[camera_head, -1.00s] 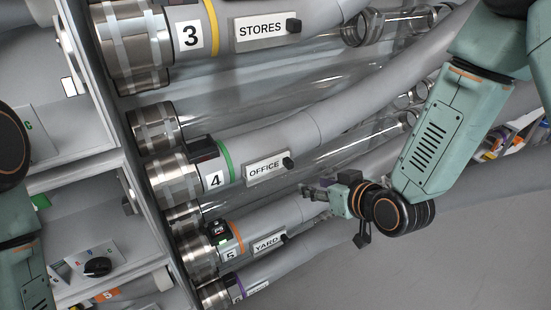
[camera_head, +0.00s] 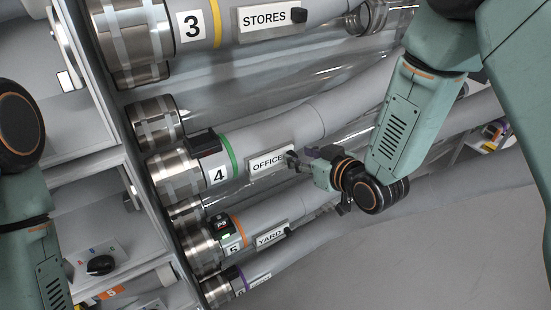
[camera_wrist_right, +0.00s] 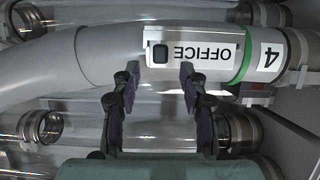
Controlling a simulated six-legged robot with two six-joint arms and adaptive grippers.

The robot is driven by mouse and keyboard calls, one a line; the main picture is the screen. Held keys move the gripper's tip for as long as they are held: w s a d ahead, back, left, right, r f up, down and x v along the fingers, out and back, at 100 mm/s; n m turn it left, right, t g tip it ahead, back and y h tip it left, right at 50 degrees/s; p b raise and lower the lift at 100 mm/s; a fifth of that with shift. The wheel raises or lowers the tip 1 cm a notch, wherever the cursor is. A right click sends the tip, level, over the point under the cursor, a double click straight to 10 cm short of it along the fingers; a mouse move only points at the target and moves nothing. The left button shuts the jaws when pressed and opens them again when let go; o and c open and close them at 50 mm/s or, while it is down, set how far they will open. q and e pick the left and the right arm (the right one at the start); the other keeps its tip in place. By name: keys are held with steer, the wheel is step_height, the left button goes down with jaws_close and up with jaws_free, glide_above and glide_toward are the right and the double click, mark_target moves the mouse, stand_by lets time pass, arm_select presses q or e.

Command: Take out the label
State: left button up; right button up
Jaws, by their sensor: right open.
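The OFFICE label (camera_head: 266,163) is a pale plate with a dark knob at its right end, on the grey tube marked 4 (camera_head: 312,124). In the right wrist view the label (camera_wrist_right: 203,54) appears upside down, with its dark square knob (camera_wrist_right: 160,54) at its left end. My right gripper (camera_head: 294,161) is close to the knob end of the label. In the wrist view its two fingers (camera_wrist_right: 158,80) are apart, with their tips just short of the label and the knob between their lines. Nothing is between the fingers. My left gripper is out of view; only my left arm shows at the left edge.
The STORES label (camera_head: 268,17) is on tube 3 above, and the YARD label (camera_head: 271,235) is on tube 5 below. Clear tubes (camera_head: 240,110) run between the grey ones. A grey cabinet (camera_head: 85,140) stands at left. The floor at lower right is open.

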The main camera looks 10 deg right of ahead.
steer(key=shift+x, duration=0.9)
steer(key=shift+w+f, duration=0.15)
steer(key=shift+w, duration=0.2)
steer(key=shift+s+a, duration=0.15)
steer(key=shift+s, duration=0.05)
steer(key=c, duration=0.5)
steer(key=shift+w, duration=0.1)
jaws_close()
